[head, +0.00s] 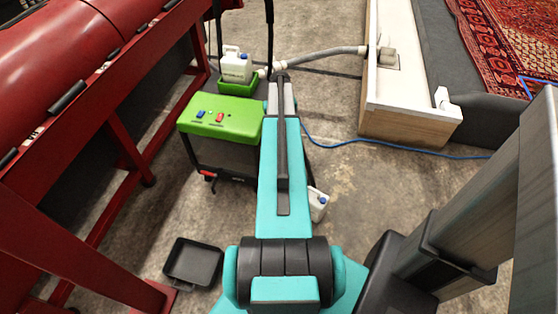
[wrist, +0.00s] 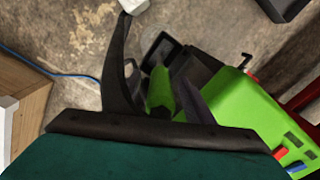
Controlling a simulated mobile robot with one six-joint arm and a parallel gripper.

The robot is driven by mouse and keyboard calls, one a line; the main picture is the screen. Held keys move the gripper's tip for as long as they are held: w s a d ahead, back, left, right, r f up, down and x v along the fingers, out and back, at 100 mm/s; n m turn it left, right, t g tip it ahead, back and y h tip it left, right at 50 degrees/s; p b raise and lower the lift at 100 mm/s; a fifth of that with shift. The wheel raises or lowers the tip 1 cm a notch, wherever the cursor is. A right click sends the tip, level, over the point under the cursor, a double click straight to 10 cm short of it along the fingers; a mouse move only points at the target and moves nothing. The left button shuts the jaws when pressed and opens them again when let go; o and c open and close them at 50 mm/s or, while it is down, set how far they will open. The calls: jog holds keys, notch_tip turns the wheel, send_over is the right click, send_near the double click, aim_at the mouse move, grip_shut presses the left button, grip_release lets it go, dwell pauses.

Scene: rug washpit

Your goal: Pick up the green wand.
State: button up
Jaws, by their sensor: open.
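The green wand (wrist: 160,92) shows in the wrist view as a short green piece between the dark fingers of my gripper (wrist: 158,68). The fingers are open and stand on either side of it; I cannot tell whether either touches it. Its lower part is hidden behind the gripper's dark palm edge. In the head view my teal arm covers the place beside the green-topped machine (head: 219,117), and I cannot make out the wand there. The same machine's green top (wrist: 240,110) is right of the gripper in the wrist view.
A red frame with a roller (head: 70,60) stands left. A white jug (head: 236,66) sits in a green tray behind the machine; another white jug (head: 318,204) is right of my arm. A black tray (head: 193,263) lies on the floor. A blue hose (head: 400,150) crosses the floor right.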

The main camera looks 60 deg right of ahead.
jog(key=shift+f, duration=1.85)
jog(key=c, duration=1.1)
jog(key=shift+r, duration=0.15)
notch_tip(320, 180, up, 18)
jog(key=shift+f+p, duration=0.1)
jog(key=shift+p, duration=0.2)
